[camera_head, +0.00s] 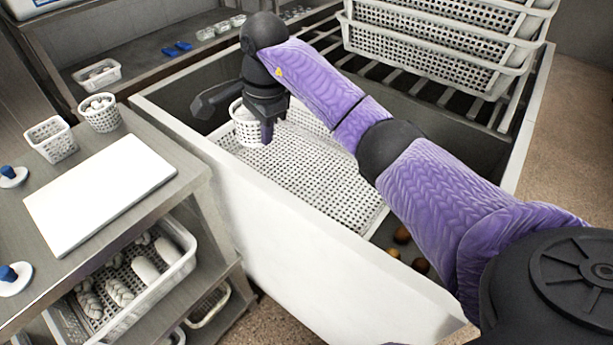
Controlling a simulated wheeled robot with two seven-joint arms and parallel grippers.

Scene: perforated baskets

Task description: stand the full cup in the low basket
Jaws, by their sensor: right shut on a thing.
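A white perforated cup (243,130) is held at its right rim by my right gripper (266,128), which points down and is shut on it. The cup looks upright; its contents are hard to make out behind the gripper. It is over the far left end of the low basket (310,175), a wide white perforated basket inside the pale-walled bin. I cannot tell whether the cup touches the basket floor. The basket's visible floor is bare, and my right arm hides its right side. My left gripper is not in view.
On the left counter are a white board (100,192), a square perforated basket (51,139) and a round one with white pieces (100,112). A basket of white loaves (130,280) sits below. Stacked baskets (440,45) stand at the bin's back right.

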